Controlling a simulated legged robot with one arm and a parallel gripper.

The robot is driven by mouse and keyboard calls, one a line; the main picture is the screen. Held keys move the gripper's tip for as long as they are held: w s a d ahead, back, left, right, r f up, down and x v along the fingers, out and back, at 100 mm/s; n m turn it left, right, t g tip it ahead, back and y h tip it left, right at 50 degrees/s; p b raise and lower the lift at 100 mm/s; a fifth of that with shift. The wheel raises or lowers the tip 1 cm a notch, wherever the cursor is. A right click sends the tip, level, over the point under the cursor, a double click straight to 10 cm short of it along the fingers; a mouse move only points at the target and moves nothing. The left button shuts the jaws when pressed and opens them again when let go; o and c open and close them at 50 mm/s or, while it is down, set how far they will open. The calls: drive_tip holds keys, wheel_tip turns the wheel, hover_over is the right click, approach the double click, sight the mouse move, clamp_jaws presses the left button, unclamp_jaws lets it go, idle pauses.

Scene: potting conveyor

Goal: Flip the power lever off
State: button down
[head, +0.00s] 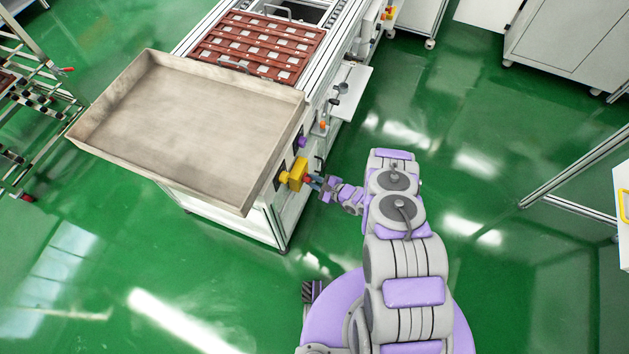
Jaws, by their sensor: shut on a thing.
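The conveyor machine's white cabinet (232,212) stands left of my arm. A yellow switch box (296,173) with a red part (308,179) sits on its right side panel; this looks like the power lever's housing. My gripper (315,182) reaches in from the right, at the red part, and is shut on it. The fingers hide most of the red part, so I cannot tell the lever's position. A purple knob (301,142) sits on the panel just above the yellow box.
A large empty metal tray (190,125) lies on the machine top and overhangs its near edge. A reddish-brown crate (258,47) sits behind it. A small white shelf (350,88) juts from the machine's right side. Green floor is clear to the right.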

drive_tip(key=shift+w+a+r, duration=0.1)
drive_tip(key=shift+a+r, duration=0.05)
drive_tip(key=shift+a, duration=0.1)
drive_tip(key=c, duration=1.1)
unclamp_jaws()
drive_tip(key=shift+o, duration=0.3)
drive_tip(key=shift+a, duration=0.1)
drive_tip(key=shift+s, duration=0.3)
drive_tip(key=p+v, duration=0.4)
drive_tip(key=v, duration=1.3)
drive_tip(key=shift+w+d, duration=0.2)
drive_tip(key=shift+d, duration=0.2)
drive_tip(key=shift+d, duration=0.2)
